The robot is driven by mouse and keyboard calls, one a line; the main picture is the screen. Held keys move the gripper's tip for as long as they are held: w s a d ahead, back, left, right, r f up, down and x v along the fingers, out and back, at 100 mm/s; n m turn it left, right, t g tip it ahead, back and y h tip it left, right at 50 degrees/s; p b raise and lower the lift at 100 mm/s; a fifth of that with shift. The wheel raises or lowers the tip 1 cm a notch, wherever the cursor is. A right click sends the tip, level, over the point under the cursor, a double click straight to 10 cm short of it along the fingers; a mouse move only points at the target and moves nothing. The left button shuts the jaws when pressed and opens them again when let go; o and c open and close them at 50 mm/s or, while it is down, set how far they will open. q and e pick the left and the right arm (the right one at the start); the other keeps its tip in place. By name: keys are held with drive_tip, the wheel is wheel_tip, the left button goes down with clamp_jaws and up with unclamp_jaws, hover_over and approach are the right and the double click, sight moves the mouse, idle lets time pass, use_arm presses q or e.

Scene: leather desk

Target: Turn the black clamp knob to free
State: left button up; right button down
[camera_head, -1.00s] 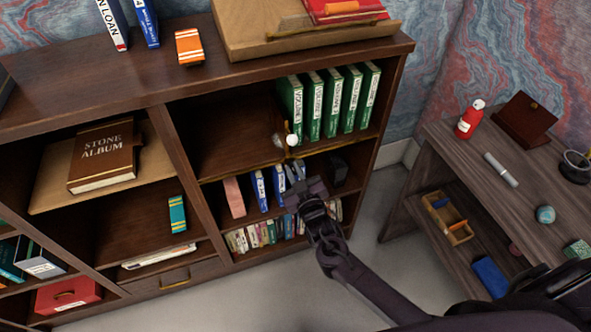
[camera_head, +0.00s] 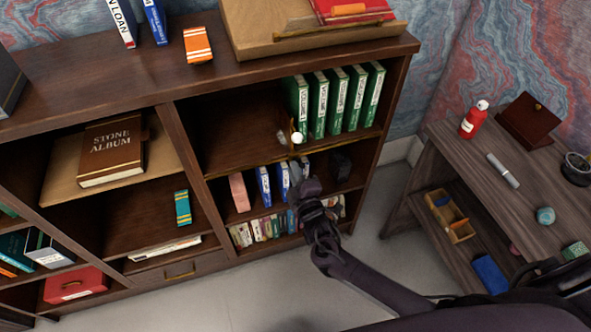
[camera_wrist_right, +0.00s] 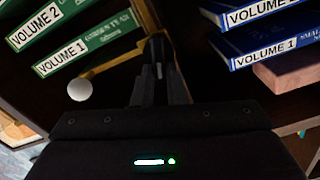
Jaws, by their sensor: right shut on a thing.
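The black clamp knob (camera_wrist_right: 157,47) shows as a small dark shape at the brass bookend bar, between the fingertips of my right gripper (camera_wrist_right: 160,75). The fingers are shut on it, and they hide most of it. In the head view my right gripper (camera_head: 299,172) reaches to the front edge of the shelf under the green volumes, and the knob cannot be made out there. The brass bar (camera_wrist_right: 110,65) runs across to the green books. A white ball (camera_wrist_right: 80,90) sits near the bar, and it also shows in the head view (camera_head: 297,138). My left gripper is out of view.
Green volumes (camera_head: 340,100) stand on the shelf above my gripper. Blue books (camera_head: 263,186) and a pink block (camera_head: 239,192) stand on the shelf below. A side desk (camera_head: 450,150) is at the right. The shelf left of the green volumes is mostly bare.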

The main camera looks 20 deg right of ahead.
drive_tip(key=shift+f+n, duration=0.25)
drive_tip(key=shift+n, duration=0.95)
drive_tip(key=c, duration=1.5)
unclamp_jaws()
drive_tip(key=shift+o, duration=0.2)
drive_tip(key=shift+s, duration=0.15)
drive_tip(key=s, duration=0.7)
drive_tip(key=shift+s, duration=0.3)
drive_tip(key=shift+d+f, duration=0.1)
